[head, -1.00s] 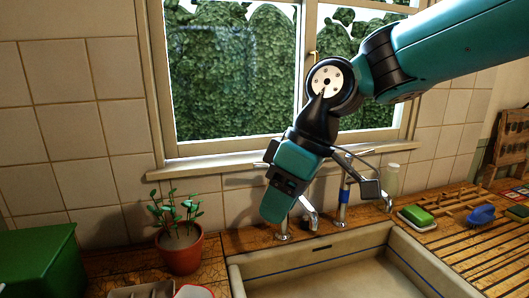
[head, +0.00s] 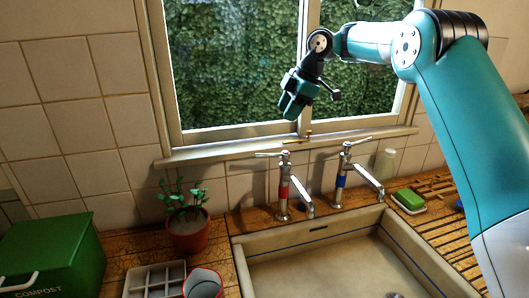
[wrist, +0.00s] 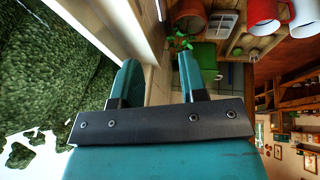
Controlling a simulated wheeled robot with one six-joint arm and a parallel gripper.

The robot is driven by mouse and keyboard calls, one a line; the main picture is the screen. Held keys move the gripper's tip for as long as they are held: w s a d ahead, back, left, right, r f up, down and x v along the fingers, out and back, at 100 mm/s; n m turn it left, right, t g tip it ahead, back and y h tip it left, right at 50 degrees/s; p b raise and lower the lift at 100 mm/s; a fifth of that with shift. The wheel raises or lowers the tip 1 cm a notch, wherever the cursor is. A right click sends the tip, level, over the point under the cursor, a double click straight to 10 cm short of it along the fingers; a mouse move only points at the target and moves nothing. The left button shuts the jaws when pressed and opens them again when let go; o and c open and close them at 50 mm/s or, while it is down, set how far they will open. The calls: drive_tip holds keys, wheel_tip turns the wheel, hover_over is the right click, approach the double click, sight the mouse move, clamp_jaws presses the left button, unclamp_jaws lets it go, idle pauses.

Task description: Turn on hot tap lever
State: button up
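The hot tap (head: 283,192) has a red band and stands upright behind the left part of the sink. Its lever (head: 269,155) sticks out to the left from the top. No water shows at its spout. The cold tap (head: 340,184), with a blue band, stands to its right, its lever pointing right. My gripper (head: 288,110) hangs in front of the window, above the hot tap in the picture and apart from it. In the wrist view my gripper (wrist: 158,75) has two fingers spread with nothing between them. The taps are not seen there.
The sink (head: 330,265) looks empty. A potted plant (head: 187,228) stands left of it, beside a grey tray (head: 155,278) and a green compost bin (head: 50,250). A green sponge (head: 409,199) lies right of the taps. The window sill (head: 230,151) runs behind the taps.

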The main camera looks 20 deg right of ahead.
sight(264, 154)
drive_tip(key=p+x, duration=0.3)
drive_tip(key=x, duration=1.2)
drive_tip(key=shift+a+f, duration=0.15)
drive_tip(key=shift+f, duration=0.05)
clamp_jaws()
